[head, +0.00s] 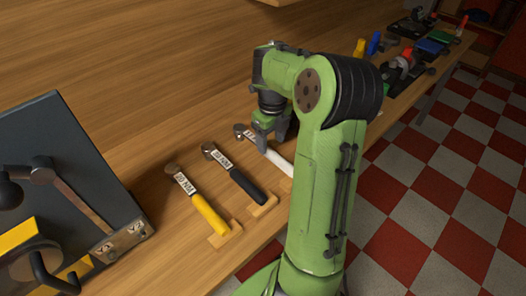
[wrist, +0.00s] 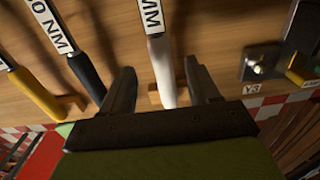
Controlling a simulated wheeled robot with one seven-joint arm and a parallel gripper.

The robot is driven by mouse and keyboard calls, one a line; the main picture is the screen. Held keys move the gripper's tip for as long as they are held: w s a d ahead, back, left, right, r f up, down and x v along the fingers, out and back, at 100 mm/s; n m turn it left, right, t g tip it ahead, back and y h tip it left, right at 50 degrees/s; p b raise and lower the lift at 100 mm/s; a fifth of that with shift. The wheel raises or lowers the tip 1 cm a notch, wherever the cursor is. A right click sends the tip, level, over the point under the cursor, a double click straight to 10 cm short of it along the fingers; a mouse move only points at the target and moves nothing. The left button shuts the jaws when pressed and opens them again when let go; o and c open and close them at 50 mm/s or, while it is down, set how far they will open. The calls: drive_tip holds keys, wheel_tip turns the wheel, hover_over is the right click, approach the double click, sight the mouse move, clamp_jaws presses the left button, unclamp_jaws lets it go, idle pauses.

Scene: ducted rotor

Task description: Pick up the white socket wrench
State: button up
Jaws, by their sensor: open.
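The white socket wrench (head: 279,160) lies on the wooden bench, rightmost of three wrenches in the head view, partly hidden by my arm. Its white handle (wrist: 163,72) shows in the wrist view with a label at its upper part, and its end is by a small wooden rest. My gripper (head: 268,138) is over this wrench. In the wrist view my gripper (wrist: 160,80) is open, with one dark finger on each side of the white handle. I cannot tell how far above the handle the fingertips are, and no contact is clear.
A black-handled wrench (head: 236,174) and a yellow-handled wrench (head: 197,202) lie to the left, each on a wooden rest. A dark panel with fittings (head: 75,170) stands at far left. Several tools (head: 402,66) lie farther along the bench. The bench edge borders a red-and-white checkered floor (head: 420,190).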

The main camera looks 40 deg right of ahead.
sight(271, 152)
wheel_tip(271, 152, down, 6)
drive_tip(key=shift+s+f+b, duration=0.1)
drive_tip(key=shift+f+b, duration=0.15)
drive_tip(key=shift+b, duration=0.8)
drive_tip(key=shift+r, duration=0.1)
drive_tip(key=shift+c, duration=0.2)
